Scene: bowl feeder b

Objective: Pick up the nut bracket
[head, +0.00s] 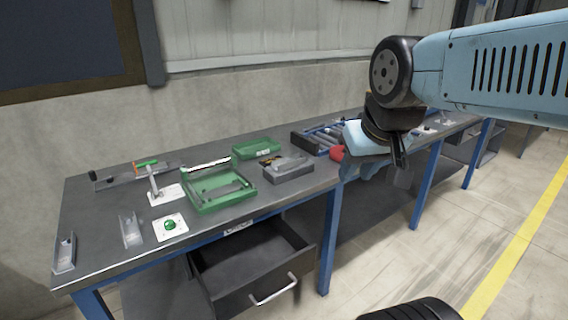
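I cannot tell for certain which part is the nut bracket. Two small grey metal brackets stand at the near left of the workbench: one upright bracket (64,254) at the left corner and another bracket (130,231) to its right. My gripper (400,162) hangs from the arm at the right, in front of the bench's front edge and far from both brackets. Its fingers are small and dark, seen nearly side-on, so their opening does not show. I see nothing clearly held in it.
The dark workbench top (95,222) also bears a green tray (218,205), a green box (257,147), a grey box (287,172), a red object (337,153) and a green button on a white plate (170,226). An open drawer (262,278) juts out below the front edge.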

